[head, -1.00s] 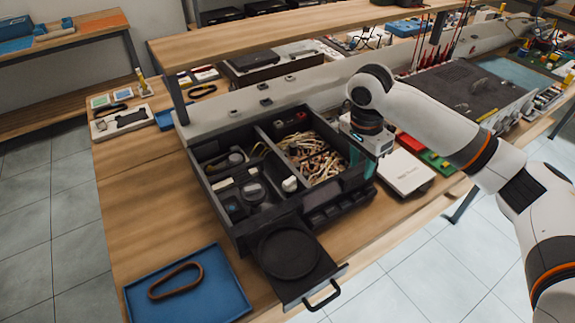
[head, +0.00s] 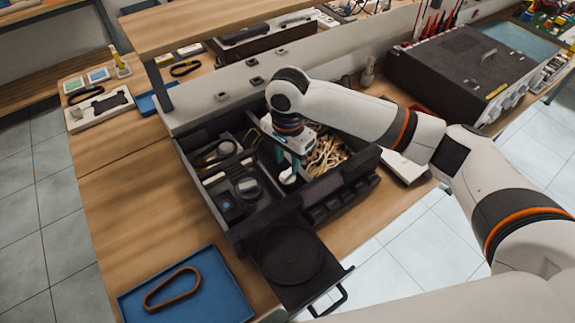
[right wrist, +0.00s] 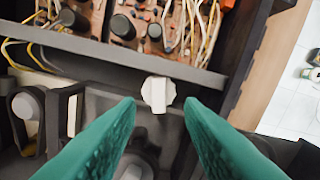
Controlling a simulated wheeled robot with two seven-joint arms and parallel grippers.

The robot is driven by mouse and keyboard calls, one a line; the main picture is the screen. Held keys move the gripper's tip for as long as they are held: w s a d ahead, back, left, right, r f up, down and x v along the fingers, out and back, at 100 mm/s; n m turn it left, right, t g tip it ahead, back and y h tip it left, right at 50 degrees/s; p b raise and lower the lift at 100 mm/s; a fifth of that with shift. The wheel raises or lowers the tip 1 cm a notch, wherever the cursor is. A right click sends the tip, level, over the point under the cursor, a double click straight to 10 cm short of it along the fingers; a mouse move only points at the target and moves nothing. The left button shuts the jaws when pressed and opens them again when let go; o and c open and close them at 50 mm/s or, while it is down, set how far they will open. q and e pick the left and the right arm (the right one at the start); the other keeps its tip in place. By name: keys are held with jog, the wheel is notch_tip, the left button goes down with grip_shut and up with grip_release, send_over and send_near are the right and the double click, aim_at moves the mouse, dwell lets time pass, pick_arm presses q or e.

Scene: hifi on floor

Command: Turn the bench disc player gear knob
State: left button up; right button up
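The disc player (head: 226,208) is an open black case on the wooden bench, with its disc drawer (head: 292,252) pulled out at the front. The white gear knob (head: 287,176) sits inside the case beside the divider. It also shows in the right wrist view (right wrist: 158,93), with a raised bar across its face. My right gripper (head: 286,168) is over the knob with its green fingers pointing down. In the right wrist view the fingertips (right wrist: 161,105) are apart, one on each side of the knob, with nothing between them touching. My left gripper is not in view.
Wires and circuit boards (head: 327,152) fill the case's right compartment. A divider wall (right wrist: 130,55) runs close by the knob. A blue tray (head: 215,300) with a brown belt (head: 172,288) lies at the front left.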

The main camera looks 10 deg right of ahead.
aim_at(288, 173)
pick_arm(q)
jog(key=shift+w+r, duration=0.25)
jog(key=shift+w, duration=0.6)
pick_arm(e)
jog(key=shift+f, duration=2.1)
jog(key=shift+c, duration=0.5)
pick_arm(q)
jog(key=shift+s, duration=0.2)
pick_arm(e)
grip_shut()
